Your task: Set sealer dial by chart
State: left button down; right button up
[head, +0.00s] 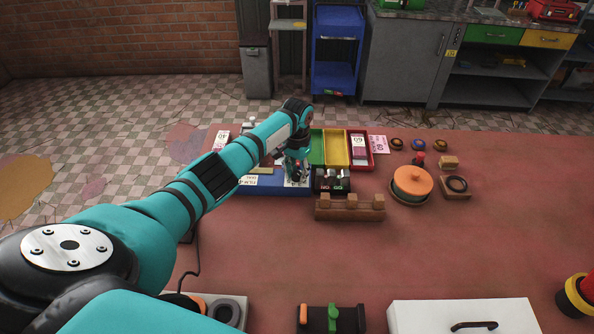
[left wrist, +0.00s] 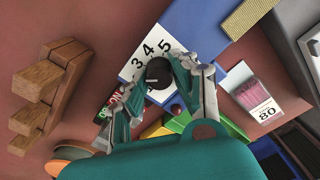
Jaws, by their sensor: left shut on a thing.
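The blue sealer (head: 272,187) stands at the back left of the reddish table, partly hidden by my left arm. In the left wrist view its white dial plate (left wrist: 143,62) shows the numbers 3, 4 and 5. The black dial knob (left wrist: 158,73) is on this plate. My left gripper (head: 297,178) points down at the plate, and in the left wrist view its fingers (left wrist: 155,80) are shut on the knob from both sides. The knob's pointer is too small to read. A white card with FILM lettering (head: 250,181) lies at the sealer; its values are unreadable. My right gripper is out of view.
Green, yellow and red trays (head: 337,148) stand behind the gripper. A wooden rack (head: 350,208) and a small black box (head: 331,183) are just to its right. An orange-lidded pot (head: 412,181) stands further right. A packet marked 80 (left wrist: 255,97) shows in the wrist view.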

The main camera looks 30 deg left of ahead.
pick_arm(q)
jog(key=shift+r+m, duration=0.1)
jog(key=shift+m, duration=1.9)
jog(key=c, duration=1)
grip_release()
jog(key=shift+c, duration=0.2)
